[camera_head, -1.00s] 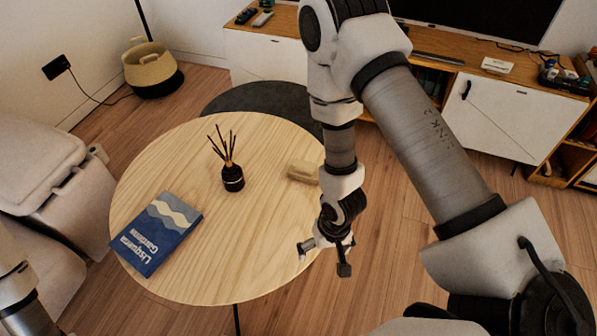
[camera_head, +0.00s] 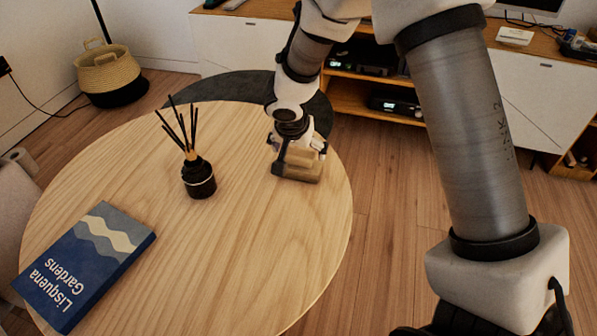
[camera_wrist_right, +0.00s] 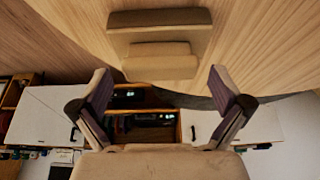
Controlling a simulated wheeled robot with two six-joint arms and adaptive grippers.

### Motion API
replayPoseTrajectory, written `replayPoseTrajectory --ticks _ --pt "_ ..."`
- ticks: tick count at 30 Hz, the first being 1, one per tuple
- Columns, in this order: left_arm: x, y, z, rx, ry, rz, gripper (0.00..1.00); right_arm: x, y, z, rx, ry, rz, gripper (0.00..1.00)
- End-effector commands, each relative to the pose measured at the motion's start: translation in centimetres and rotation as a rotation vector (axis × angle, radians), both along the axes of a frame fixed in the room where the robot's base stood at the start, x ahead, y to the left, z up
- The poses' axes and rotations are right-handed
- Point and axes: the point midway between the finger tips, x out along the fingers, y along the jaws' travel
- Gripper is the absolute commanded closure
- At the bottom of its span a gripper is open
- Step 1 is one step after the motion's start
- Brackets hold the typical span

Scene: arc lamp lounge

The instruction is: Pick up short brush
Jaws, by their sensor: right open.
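The short brush (camera_head: 300,173) is a small tan block lying on the right part of the round wooden table (camera_head: 250,235). In the right wrist view the brush (camera_wrist_right: 160,62) shows a darker brown bar and a paler block, above and between my fingers. My right gripper (camera_head: 297,152) is over the brush in the head view and partly covers it. In the wrist view the right gripper (camera_wrist_right: 160,74) is open and empty, one finger to each side. Whether a finger touches the brush, I cannot tell. My left gripper is not in view.
A black reed diffuser (camera_head: 198,177) stands left of the brush with thin sticks rising from it. A blue book (camera_head: 85,262) lies at the table's left. A woven basket (camera_head: 109,72) stands on the floor behind. The table's near right is clear.

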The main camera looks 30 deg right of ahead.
Motion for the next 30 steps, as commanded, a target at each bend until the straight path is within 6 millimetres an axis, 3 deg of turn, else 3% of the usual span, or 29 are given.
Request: replayPoseTrajectory --ticks 2,8,9,14,25,30 --pt "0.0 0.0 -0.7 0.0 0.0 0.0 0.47 0.3 -0.3 -1.2 0.0 0.0 0.001 0.0" --pt "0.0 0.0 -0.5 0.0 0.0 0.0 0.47 0.4 -0.4 -1.2 0.0 0.0 0.002 0.0" --pt "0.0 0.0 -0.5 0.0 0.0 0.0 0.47 0.4 -0.3 -1.2 0.0 0.0 0.002 0.04" --pt "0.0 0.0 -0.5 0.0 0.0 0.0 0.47 0.3 -0.3 -1.2 0.0 0.0 0.002 0.6" --pt "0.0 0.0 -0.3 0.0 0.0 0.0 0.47 0.3 -0.3 -0.8 0.0 0.0 0.002 0.6" --pt "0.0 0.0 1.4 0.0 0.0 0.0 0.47 0.4 -0.3 2.2 0.0 -0.003 0.001 0.6"
